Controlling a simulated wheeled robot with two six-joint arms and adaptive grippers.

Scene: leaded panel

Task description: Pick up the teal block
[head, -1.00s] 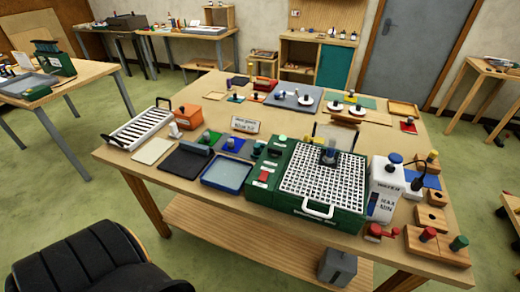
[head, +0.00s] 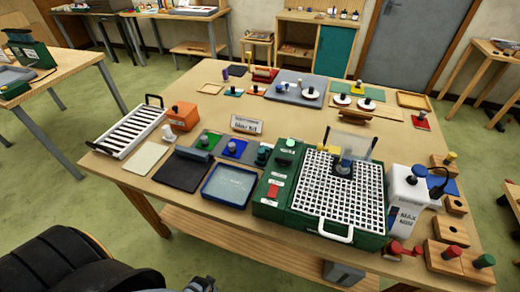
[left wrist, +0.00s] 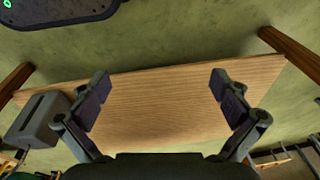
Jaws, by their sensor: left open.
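A small teal tile with a knob (head: 233,92) lies towards the back of the wooden table in the head view, beside other small knobbed pieces. A dark teal knobbed piece (head: 262,155) stands nearer, beside the green console. I cannot tell for sure which is the teal block. My left gripper (left wrist: 162,90) is open and empty in the left wrist view, its fingers wide apart over a bare wooden shelf. No teal piece shows between them. My right gripper is not in view.
The green console with a white grid (head: 345,190), a blue tray (head: 229,184), a white slotted rack (head: 130,132) and a white dispenser (head: 404,188) crowd the table's front half. A grey box (left wrist: 42,118) sits on the lower shelf (left wrist: 155,125).

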